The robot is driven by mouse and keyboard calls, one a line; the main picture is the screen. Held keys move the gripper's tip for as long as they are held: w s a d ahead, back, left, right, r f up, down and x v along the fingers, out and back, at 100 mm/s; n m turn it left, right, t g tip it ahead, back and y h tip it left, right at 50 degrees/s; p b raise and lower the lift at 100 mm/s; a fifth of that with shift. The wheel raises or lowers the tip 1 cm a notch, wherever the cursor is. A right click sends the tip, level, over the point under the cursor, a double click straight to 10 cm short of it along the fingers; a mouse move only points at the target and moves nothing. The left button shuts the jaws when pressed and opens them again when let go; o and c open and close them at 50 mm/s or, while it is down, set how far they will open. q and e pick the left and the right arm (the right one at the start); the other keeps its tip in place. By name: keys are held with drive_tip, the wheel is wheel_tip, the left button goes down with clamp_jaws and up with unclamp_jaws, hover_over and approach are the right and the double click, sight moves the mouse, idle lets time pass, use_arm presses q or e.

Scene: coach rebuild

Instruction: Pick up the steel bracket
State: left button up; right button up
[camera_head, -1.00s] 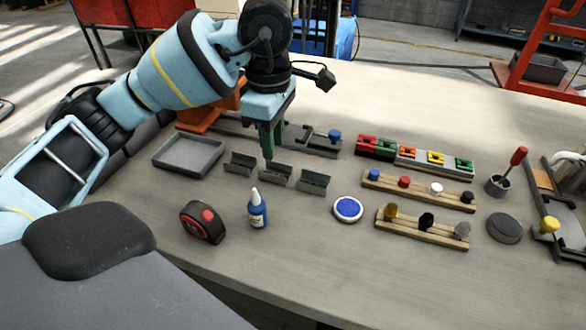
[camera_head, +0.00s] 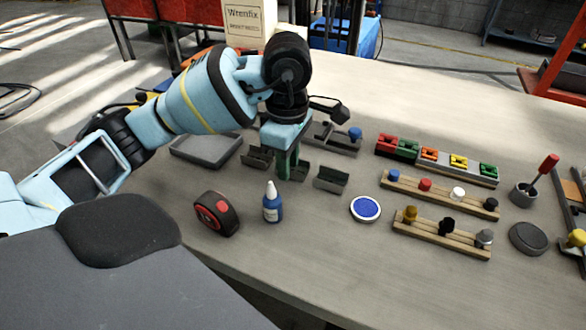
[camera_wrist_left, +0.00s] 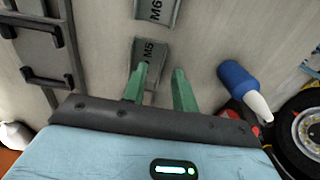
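My left gripper (camera_head: 290,168) points down at the middle of three small grey bins. In the left wrist view its green fingers (camera_wrist_left: 160,72) stand apart with nothing between them, over the near end of the bin marked M5 (camera_wrist_left: 147,52). I cannot pick out the steel bracket for certain. Dark bracket-like shapes (camera_wrist_left: 48,77) show on a dark grey frame at the left of the wrist view. A grey fixture with a blue knob (camera_head: 345,147) stands behind the bins, partly hidden by my arm. My right gripper is not in view.
A blue bottle (camera_head: 272,207) and a tape measure (camera_head: 216,213) stand in front of the bins. A shallow grey tray (camera_head: 205,150) is left. To the right are a round blue-topped tin (camera_head: 365,208) and wooden racks (camera_head: 440,195). The far table is clear.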

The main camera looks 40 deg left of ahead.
use_arm(q)
drive_tip(key=shift+f, duration=0.5)
clamp_jaws()
drive_tip(key=shift+r, duration=0.15)
